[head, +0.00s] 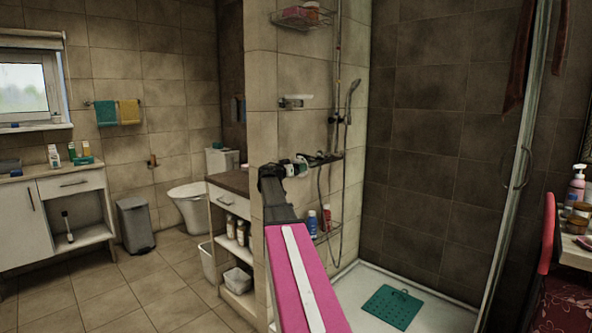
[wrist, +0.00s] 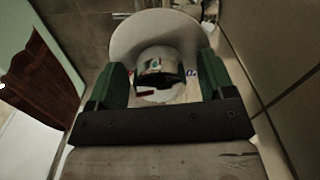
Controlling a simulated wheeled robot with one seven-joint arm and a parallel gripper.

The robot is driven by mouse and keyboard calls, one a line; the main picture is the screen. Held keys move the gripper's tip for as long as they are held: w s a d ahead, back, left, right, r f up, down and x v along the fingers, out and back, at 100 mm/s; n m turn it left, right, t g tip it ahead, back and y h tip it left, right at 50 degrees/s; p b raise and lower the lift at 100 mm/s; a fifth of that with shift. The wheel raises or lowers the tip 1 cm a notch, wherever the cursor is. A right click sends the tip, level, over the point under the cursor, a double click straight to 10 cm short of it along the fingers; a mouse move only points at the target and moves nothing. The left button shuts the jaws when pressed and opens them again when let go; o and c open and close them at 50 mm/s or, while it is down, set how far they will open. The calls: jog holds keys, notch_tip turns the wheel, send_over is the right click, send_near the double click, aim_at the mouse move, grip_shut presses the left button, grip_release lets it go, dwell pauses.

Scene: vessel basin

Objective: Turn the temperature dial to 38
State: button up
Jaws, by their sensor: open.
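The temperature dial (wrist: 160,66) shows in the wrist view as a short shiny metallic knob between my fingers. A pale round disc lies behind it, with red and blue marks near the dial; I cannot read the numbers. My gripper (wrist: 163,80) is open, with one green finger on each side of the dial. Gaps show between the dial and both fingers. In the head view my gripper (head: 290,168) is at the left end of the dark shower mixer (head: 322,158), beside the tiled wall edge. The dial is too small and covered to make out there.
The shower hose and hand shower (head: 351,92) hang right of the mixer. A wire basket with bottles (head: 312,222) is below, and a soap shelf (head: 296,102) above. The wooden-topped cabinet (head: 228,182) stands left of my gripper. The shower floor has a green mat (head: 391,307).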

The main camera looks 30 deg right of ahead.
jog(key=c, duration=0.9)
jog(key=shift+c, duration=0.2)
jog(key=shift+n, duration=0.3)
jog(key=n, duration=0.3)
jog(key=shift+n, duration=2.5)
jog(key=o, duration=0.9)
